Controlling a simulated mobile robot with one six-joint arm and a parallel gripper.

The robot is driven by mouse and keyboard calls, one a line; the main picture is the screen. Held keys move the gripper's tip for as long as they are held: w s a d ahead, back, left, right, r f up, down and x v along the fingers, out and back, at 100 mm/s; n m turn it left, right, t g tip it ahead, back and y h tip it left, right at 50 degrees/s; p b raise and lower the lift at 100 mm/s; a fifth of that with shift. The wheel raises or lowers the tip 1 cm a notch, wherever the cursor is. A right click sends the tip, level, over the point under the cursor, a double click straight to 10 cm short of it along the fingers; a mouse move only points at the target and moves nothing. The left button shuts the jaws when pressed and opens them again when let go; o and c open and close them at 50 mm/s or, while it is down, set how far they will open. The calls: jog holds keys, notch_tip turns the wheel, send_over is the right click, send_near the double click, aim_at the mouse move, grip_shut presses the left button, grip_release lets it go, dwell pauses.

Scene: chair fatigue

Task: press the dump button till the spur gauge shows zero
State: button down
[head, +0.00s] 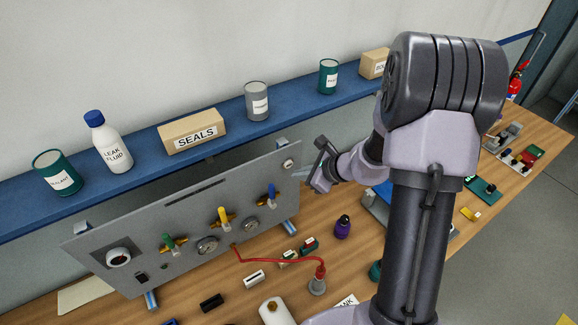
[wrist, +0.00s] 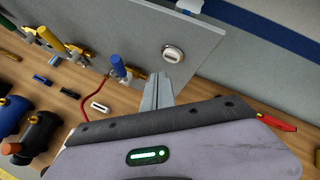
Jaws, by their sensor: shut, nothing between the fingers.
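A grey panel (head: 180,225) stands along the back of the bench. A pale round button (head: 288,164) sits near its upper right corner; it also shows in the wrist view (wrist: 173,54). I take it for the dump button, but no label is readable. Two small gauges, one left (head: 207,247) and one right (head: 250,225), sit low on the panel; their readings are too small to tell, and I cannot tell which is the spur gauge. My gripper (wrist: 164,77) is shut and empty, its fingertips just below the button in the wrist view, seemingly apart from it.
Green (head: 172,243), yellow (head: 223,217) and blue (head: 271,194) valve handles stick out of the panel. A red hose (head: 275,262) runs from it to a fitting on the bench. A blue shelf (head: 225,132) holding cans, a bottle and boxes runs above.

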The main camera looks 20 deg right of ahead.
jog(key=s, duration=0.2)
jog(key=s+b, duration=0.1)
jog(key=s, duration=0.1)
jog(key=shift+d, duration=0.35)
dwell(0.5)
